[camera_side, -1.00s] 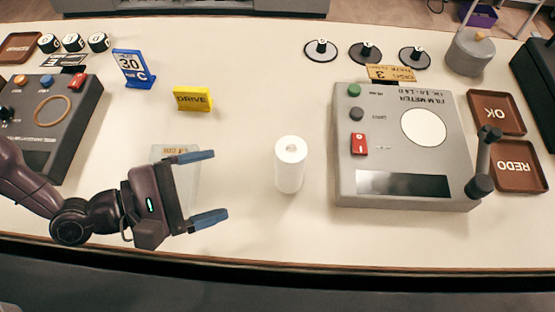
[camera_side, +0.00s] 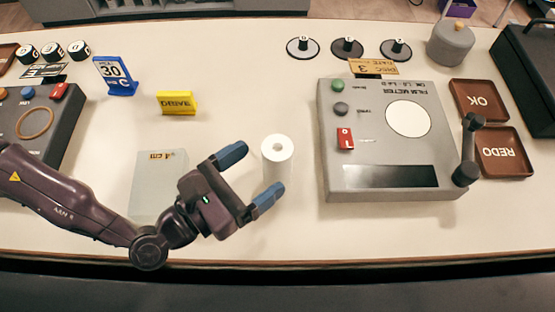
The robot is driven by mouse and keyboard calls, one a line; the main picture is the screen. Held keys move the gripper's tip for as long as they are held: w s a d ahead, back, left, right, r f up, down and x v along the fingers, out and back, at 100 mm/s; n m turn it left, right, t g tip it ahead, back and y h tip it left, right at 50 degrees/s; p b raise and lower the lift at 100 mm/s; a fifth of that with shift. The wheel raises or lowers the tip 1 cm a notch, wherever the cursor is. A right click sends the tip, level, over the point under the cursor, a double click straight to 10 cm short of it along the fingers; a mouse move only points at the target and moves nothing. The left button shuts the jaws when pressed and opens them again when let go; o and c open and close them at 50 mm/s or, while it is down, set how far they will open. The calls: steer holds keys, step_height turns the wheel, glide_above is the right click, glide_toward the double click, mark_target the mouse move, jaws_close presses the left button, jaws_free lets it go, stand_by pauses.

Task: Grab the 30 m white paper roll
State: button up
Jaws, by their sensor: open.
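The white paper roll (camera_side: 278,150) stands upright on the cream table, left of the grey film meter. Its round top with a small centre hole faces the camera. My gripper (camera_side: 251,172) is open, its two blue-tipped fingers pointing up and to the right at the roll. The upper finger is close to the roll's left side, and the lower finger crosses in front of its lower part. I cannot tell whether either finger touches it.
The film meter (camera_side: 375,182) with its crank is to the right, beside the OK tray (camera_side: 480,115) and REDO tray (camera_side: 482,139). A yellow DRIVE sign (camera_side: 177,102), a blue sign (camera_side: 114,76) and a pale block (camera_side: 152,190) are left.

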mark_target(265, 160)
steer(key=shift+x, duration=2.55)
steer(key=shift+w+a+r, duration=0.1)
steer(key=shift+w+a, duration=0.05)
steer(key=shift+w, duration=0.05)
steer(key=c, duration=1.1)
steer(key=shift+o, duration=0.2)
steer(key=shift+r, duration=0.15)
